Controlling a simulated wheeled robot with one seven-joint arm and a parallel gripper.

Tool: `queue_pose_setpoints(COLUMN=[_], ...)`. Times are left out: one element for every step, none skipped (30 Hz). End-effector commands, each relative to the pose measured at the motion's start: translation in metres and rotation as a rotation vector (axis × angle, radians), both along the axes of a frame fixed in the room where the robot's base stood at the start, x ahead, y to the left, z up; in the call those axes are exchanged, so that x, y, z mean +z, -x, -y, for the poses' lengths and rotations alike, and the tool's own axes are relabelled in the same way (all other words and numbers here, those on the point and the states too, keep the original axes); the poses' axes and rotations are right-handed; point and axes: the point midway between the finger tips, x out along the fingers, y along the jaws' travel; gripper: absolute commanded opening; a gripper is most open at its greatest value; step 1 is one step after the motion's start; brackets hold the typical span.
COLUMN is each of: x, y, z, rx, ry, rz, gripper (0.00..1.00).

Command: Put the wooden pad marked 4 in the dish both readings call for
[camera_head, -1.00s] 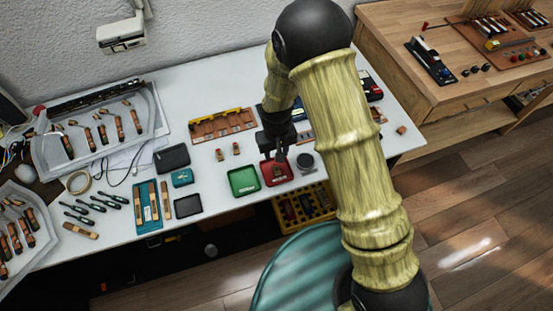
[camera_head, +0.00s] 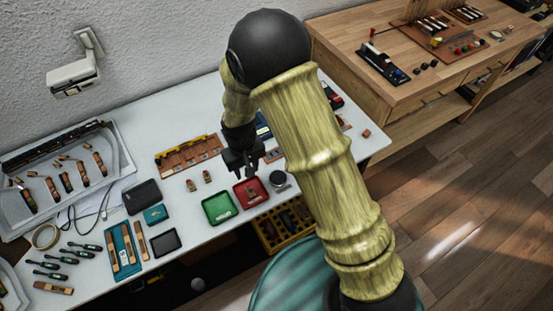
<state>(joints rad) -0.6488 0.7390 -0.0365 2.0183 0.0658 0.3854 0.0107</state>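A red dish (camera_head: 238,196) sits on the white bench with a small wooden pad (camera_head: 252,191) in it. To its left lies an empty green dish (camera_head: 219,207), and further left a black dish (camera_head: 164,242). Two more small wooden pads, (camera_head: 191,185) and (camera_head: 207,176), stand on the bench behind the green dish. Marks on the pads are too small to read. My gripper (camera_head: 243,173) is just behind and above the red dish, apart from the pad; its fingers look spread and empty.
A round grey container (camera_head: 278,179) stands right of the red dish. A wooden rack with a yellow strip (camera_head: 188,156) lies behind. A teal mat (camera_head: 123,250) with wooden strips and several green-handled tools are at left. My arm hides part of the bench's right side.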

Motion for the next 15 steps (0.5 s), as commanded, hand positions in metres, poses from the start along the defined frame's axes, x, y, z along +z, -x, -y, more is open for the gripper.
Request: queue_pose_setpoints(x=[0.0,0.0,0.0,0.002,0.003,0.007,0.011,0.017,0.025,0.032,0.04,0.052,0.061,0.069,0.08], y=[0.0,0.0,0.0,-0.001,-0.001,-0.002,-0.004,-0.006,-0.008,-0.009,-0.011,-0.012,-0.012,-0.011,-0.009], z=[0.0,0.0,0.001,0.002,0.004,0.008,0.013,0.019,0.029,0.038,0.048,0.063,0.075,0.087,0.103], rx=[0.0,0.0,-0.001,-0.004,-0.008,-0.017,-0.027,-0.039,-0.06,-0.077,-0.098,-0.127,-0.15,-0.174,-0.206], ry=[0.0,0.0,-0.001,-0.001,-0.002,-0.005,-0.007,-0.011,-0.015,-0.02,-0.024,-0.031,-0.036,-0.04,-0.045], rz=[0.0,0.0,0.001,0.002,0.003,0.005,0.009,0.013,0.02,0.027,0.034,0.044,0.054,0.062,0.074], gripper=[0.41,0.41,0.41,0.41,0.41,0.41,0.41,0.41,0.41,0.41,0.41,0.41,0.41,0.41,0.41])
